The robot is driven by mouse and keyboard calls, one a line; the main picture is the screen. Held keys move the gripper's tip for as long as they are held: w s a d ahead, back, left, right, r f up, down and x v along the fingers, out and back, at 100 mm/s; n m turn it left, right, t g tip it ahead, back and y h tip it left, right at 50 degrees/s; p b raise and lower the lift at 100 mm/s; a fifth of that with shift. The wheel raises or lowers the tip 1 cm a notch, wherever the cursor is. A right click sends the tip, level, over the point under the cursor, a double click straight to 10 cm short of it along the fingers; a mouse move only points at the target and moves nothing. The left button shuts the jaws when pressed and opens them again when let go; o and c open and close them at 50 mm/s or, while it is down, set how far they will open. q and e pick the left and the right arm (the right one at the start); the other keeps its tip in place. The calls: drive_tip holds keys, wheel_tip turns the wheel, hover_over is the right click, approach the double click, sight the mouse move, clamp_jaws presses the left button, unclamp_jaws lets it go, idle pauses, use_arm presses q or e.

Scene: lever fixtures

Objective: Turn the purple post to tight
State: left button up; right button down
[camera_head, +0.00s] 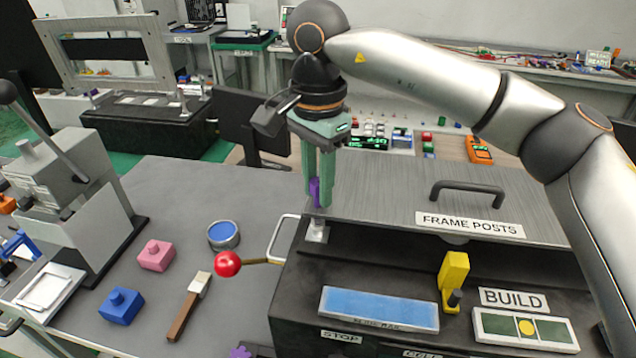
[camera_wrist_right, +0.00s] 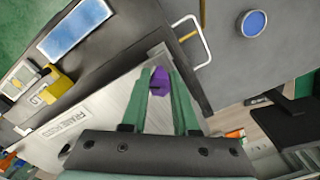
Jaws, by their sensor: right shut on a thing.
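The purple post (camera_head: 315,190) stands at the near left corner of the grey plate labelled "FRAME POSTS" (camera_head: 430,195). My right gripper (camera_head: 319,198) comes down from above and its green fingers are shut on the post, hiding much of it. In the right wrist view the purple post (camera_wrist_right: 159,83) shows between the two green fingertips. Any tight mark for the post cannot be made out. My left gripper is not in view.
A black handle (camera_head: 467,187) rises from the plate. In front are a yellow lever (camera_head: 453,275), a blue panel (camera_head: 378,308) and a red-knobbed lever (camera_head: 228,263). Pink (camera_head: 156,255) and blue blocks (camera_head: 121,306) and a brush (camera_head: 189,305) lie on the table at left.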

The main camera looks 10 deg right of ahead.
drive_tip(key=m, duration=0.5)
drive_tip(key=shift+m+b, duration=0.3)
drive_tip(key=m, duration=0.4)
drive_tip(key=shift+m, duration=0.7)
drive_tip(key=c, duration=0.7)
unclamp_jaws()
drive_tip(key=shift+b, duration=0.3)
drive_tip(key=shift+r, duration=0.1)
wheel_tip(320, 180, up, 12)
drive_tip(key=shift+r+p, duration=0.2)
drive_tip(key=shift+p, duration=0.6)
drive_tip(key=shift+f, duration=0.1)
